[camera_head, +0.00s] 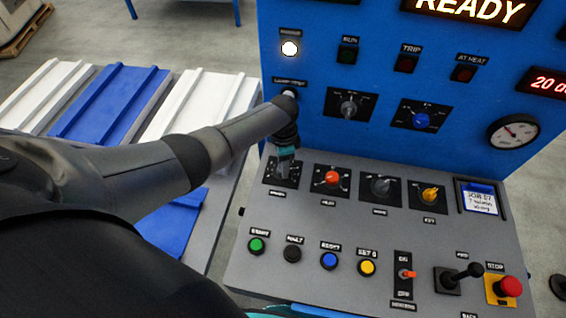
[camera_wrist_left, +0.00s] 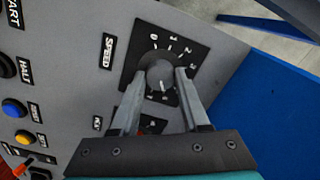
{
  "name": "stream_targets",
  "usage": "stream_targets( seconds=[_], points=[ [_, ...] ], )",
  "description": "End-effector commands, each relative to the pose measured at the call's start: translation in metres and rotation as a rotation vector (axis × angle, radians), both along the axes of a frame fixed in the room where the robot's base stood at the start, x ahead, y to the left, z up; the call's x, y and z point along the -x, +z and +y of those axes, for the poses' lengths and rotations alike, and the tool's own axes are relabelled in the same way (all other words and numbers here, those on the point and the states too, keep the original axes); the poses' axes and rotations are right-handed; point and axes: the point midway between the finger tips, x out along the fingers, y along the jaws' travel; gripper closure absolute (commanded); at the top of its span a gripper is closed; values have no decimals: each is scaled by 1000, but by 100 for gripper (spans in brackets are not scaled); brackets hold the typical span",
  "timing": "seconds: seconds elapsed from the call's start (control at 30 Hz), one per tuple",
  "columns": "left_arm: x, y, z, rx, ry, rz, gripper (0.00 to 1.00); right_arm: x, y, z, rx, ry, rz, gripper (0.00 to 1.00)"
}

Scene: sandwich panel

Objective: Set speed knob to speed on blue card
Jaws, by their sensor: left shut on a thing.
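The speed knob (camera_wrist_left: 160,74) is a dark grey round knob on a black dial plate labelled SPEED, with numerals around it. Its white pointer line faces the lower side of the dial in the left wrist view; the numeral there is too small to read surely. My left gripper (camera_wrist_left: 164,78) is shut on the knob, one finger on each side. In the head view my left gripper (camera_head: 284,162) reaches down to the leftmost dial of the sloped console and partly hides the knob. The blue card (camera_head: 480,197) stands in a dark holder at the console's right; its small handwriting is not clearly legible.
Right of the gripper sit a red knob (camera_head: 332,177), a grey knob (camera_head: 380,186) and a yellow key switch (camera_head: 430,194). Below are coloured push buttons, a toggle, a black joystick (camera_head: 461,275) and a red stop button (camera_head: 508,286). The upright blue panel (camera_head: 330,120) rises close behind.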

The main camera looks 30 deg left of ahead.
Motion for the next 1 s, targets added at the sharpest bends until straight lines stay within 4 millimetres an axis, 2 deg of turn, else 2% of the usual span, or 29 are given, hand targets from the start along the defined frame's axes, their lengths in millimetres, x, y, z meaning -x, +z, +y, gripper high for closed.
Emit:
stream_targets(
  seconds=[0.5,0.73,1.0],
  points=[
    [1,-1,0,-1,-428,2,100,-1,-1,0,0,0,-1,50],
    [1,-1,0,1,-535,2,100,-1,-1,0,0,0,-1,50],
    [1,-1,0,1,-582,2,100,-1,-1,0,0,0,-1,50]
  ],
)
